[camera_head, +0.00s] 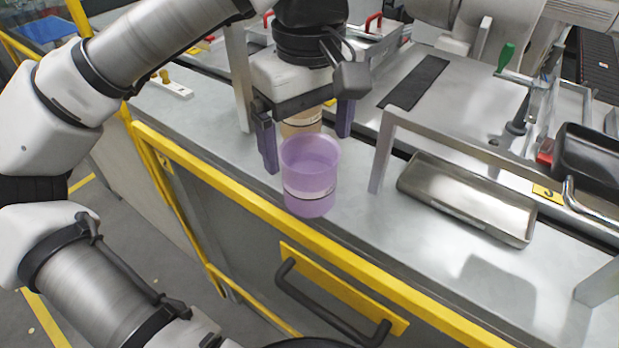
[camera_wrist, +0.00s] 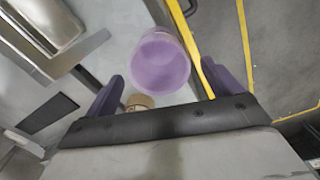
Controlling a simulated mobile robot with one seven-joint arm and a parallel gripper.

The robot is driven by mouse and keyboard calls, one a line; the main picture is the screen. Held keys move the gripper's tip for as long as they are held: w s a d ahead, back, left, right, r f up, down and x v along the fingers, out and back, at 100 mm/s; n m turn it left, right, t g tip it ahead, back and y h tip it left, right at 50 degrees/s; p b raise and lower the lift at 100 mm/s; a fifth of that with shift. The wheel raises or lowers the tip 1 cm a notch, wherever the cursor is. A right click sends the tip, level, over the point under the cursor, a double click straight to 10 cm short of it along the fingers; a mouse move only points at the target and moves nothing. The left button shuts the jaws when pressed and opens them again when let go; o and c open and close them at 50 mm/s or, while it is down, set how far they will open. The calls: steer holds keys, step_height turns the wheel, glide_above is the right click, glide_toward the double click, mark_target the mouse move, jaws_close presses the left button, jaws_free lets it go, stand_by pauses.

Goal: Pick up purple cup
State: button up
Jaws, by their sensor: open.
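The purple cup (camera_head: 310,182) stands upright on the metal worktop, close to its front yellow edge, in the head view. It is translucent, with a pale band around its middle. In the wrist view the purple cup (camera_wrist: 160,62) lies ahead of the fingertips, roughly centred between them. My gripper (camera_head: 308,145) is open, its two purple fingers pointing down behind the cup in the head view. My gripper (camera_wrist: 160,88) also shows open in the wrist view, with nothing held. A tan cup (camera_head: 301,122) is partly hidden behind the purple cup and beneath my gripper.
A grey metal tray (camera_head: 466,198) lies to the right, by a metal frame (camera_head: 381,152). A black pan (camera_head: 588,165) is at the far right. The yellow rail (camera_head: 330,250) runs along the worktop's front edge. Bare worktop shows left of the gripper.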

step_height(320, 180, down, 7)
steer(key=shift+w+f+p, duration=0.15)
steer(key=shift+p, duration=0.6)
steer(key=shift+c, duration=0.4)
steer(key=c, duration=0.9)
